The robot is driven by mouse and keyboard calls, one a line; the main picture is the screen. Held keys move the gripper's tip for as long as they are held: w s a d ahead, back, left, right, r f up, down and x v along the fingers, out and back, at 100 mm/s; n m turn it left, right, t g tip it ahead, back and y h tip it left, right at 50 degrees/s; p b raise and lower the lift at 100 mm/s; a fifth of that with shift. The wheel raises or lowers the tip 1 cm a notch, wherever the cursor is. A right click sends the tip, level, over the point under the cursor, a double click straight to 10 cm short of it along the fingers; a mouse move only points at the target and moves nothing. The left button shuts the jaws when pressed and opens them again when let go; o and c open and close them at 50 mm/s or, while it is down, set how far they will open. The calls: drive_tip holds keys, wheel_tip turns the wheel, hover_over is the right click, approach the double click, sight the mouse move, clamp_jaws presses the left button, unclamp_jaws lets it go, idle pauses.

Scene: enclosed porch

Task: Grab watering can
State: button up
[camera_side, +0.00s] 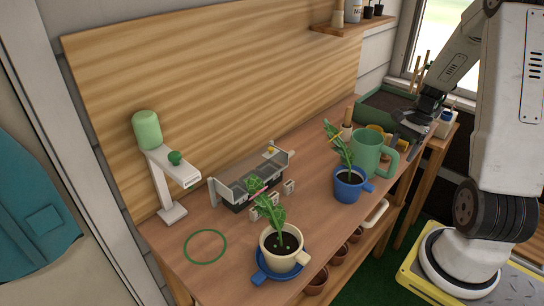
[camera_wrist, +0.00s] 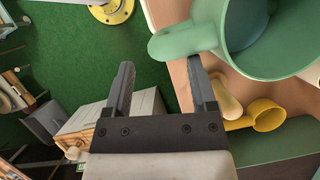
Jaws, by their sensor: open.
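The green vessel (camera_side: 366,153), which looks like the watering can, stands upright on the wooden bench behind the blue pot. Its loop handle faces right in the side view; a spout cannot be made out. In the wrist view the green vessel (camera_wrist: 270,45) fills the top right, its handle (camera_wrist: 185,42) just beyond the fingertips. My gripper (camera_side: 408,134) is open and empty above the bench's right end, close to the handle. In the wrist view my gripper (camera_wrist: 160,76) has its two fingers apart with nothing between them; contact with the handle cannot be told.
A blue pot with a plant (camera_side: 349,188) stands close in front of the green vessel. A cream pot (camera_side: 281,250) sits on a blue saucer nearer the front. A grey tray (camera_side: 236,190) stands mid-bench.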

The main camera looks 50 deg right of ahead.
sight(395, 163)
drive_tip(key=shift+x, duration=2.25)
clamp_jaws()
